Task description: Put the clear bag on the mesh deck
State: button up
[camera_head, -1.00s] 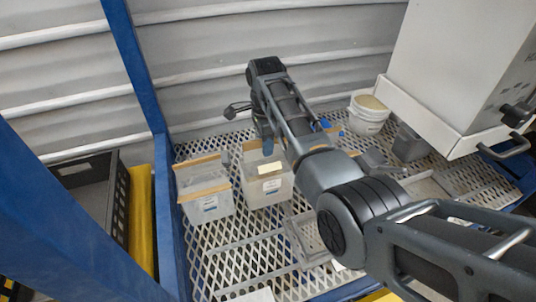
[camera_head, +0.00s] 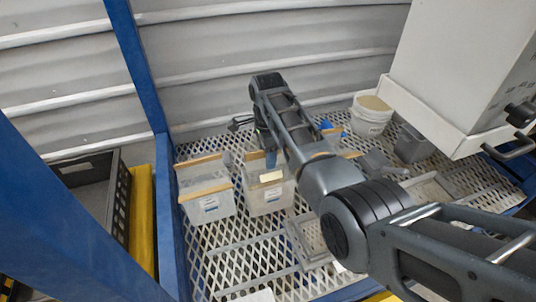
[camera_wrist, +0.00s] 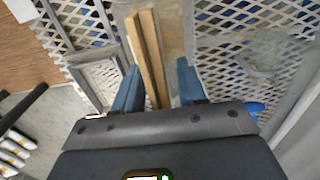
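There is a gap to each finger. Which bag the task means cannot be told.
A white bucket (camera_head: 371,116) and a grey bin (camera_head: 412,145) stand at the back right, beside a large white hopper (camera_head: 455,65). A grey scoop (camera_head: 378,161) and a square frame (camera_head: 308,238) lie on the deck. Blue posts flank it left. The front left mesh is mostly clear.

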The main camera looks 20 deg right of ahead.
notch_tip(320, 180, up, 12)
jog(key=p, duration=0.1)
dwell(0.6)
jog(key=shift+r, duration=0.1)
